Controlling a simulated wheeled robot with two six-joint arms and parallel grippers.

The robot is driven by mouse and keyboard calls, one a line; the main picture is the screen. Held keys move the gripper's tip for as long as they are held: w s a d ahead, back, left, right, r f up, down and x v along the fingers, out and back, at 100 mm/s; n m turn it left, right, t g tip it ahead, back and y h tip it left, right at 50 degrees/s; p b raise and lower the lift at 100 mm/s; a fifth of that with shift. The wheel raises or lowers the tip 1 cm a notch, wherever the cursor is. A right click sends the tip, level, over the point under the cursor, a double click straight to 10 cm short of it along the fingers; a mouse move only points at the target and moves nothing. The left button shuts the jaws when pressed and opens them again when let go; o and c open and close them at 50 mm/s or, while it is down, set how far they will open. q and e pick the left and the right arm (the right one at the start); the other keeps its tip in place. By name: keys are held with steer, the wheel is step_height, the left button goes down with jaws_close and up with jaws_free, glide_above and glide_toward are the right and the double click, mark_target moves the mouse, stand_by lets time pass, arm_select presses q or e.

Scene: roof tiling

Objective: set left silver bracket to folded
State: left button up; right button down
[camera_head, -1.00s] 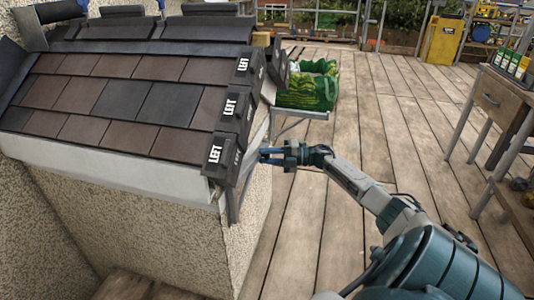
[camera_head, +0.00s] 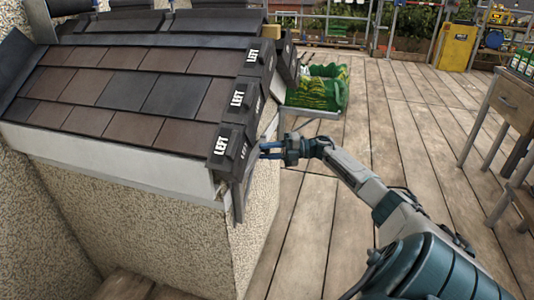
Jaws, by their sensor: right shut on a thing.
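The near silver bracket (camera_head: 239,204) is at the gable end of the small tiled roof, below its front corner. Its upright strip lies along the wall, and its upper part is hidden by the tiles. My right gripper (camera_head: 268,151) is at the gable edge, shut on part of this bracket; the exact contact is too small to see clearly. A second silver bracket (camera_head: 305,112) juts out from the far end of the same wall, beyond my gripper. My left gripper is out of view.
Dark edge tiles marked LEFT (camera_head: 237,99) overhang the gable just left of my gripper. A wooden workbench (camera_head: 512,100) is at the right. The plank floor (camera_head: 400,130) between is clear.

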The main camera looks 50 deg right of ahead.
steer(key=shift+f, duration=0.2)
steer(key=c, duration=1.5)
jaws_free()
steer(key=shift+o, duration=1.1)
steer(key=shift+w+a, duration=0.1)
steer(key=shift+w+f, duration=0.1)
steer(key=shift+s+d, duration=0.2)
steer(key=v, duration=1)
